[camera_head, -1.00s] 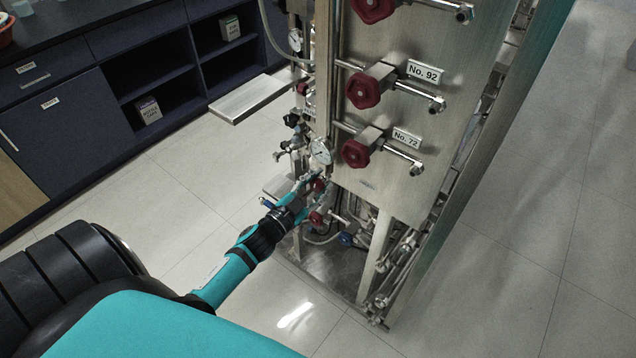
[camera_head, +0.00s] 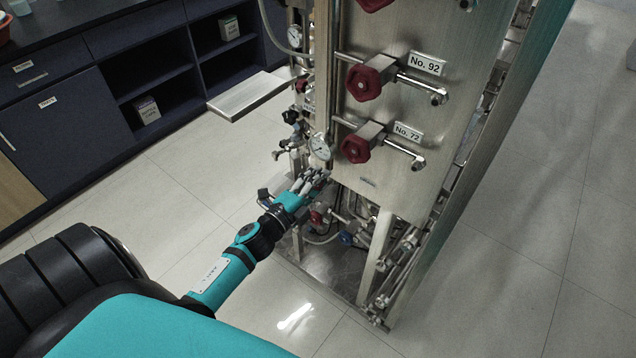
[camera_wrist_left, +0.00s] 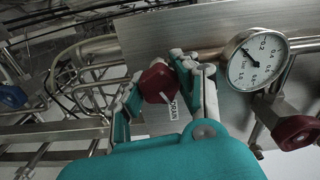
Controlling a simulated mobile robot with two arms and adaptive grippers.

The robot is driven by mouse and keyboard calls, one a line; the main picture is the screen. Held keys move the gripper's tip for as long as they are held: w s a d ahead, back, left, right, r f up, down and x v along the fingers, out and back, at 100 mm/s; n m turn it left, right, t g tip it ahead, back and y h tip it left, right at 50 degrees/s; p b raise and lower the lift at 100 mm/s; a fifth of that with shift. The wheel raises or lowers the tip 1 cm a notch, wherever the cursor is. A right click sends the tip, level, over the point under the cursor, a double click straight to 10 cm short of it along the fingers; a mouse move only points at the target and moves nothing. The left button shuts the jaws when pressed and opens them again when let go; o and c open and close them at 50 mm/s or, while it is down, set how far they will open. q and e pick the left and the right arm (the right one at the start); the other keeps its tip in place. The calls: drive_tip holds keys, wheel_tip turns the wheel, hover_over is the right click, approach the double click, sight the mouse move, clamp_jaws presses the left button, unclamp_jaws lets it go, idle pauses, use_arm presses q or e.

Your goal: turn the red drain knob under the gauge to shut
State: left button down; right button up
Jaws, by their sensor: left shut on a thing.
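The red drain knob (camera_wrist_left: 157,82) sits between the fingers of my left gripper (camera_wrist_left: 162,75) in the left wrist view, with a white tag reading DRAIN (camera_wrist_left: 173,108) beside it. The fingers are shut on the knob. The pressure gauge (camera_wrist_left: 257,60) is to the right of the knob in that view. In the head view the gauge (camera_head: 320,147) is just above my left gripper (camera_head: 318,176), whose fingers hide most of the drain knob. My right gripper is not in view.
Red knobs stand on the steel panel by the No. 92 label (camera_head: 427,64) and the No. 72 label (camera_head: 407,132). Another red knob (camera_head: 316,217) and a blue knob (camera_head: 346,238) are below my gripper. A steel shelf (camera_head: 248,95) juts out left. Floor is clear at left.

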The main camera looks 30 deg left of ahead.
use_arm(q)
drive_tip(key=m+b, duration=0.1)
drive_tip(key=m, duration=0.3)
drive_tip(key=shift+f, duration=0.1)
drive_tip(key=shift+m+b, duration=0.3)
drive_tip(key=shift+m, duration=0.6)
drive_tip(key=c, duration=0.9)
unclamp_jaws()
drive_tip(key=s, duration=0.8)
drive_tip(key=s+a, duration=0.1)
drive_tip(key=s, duration=0.3)
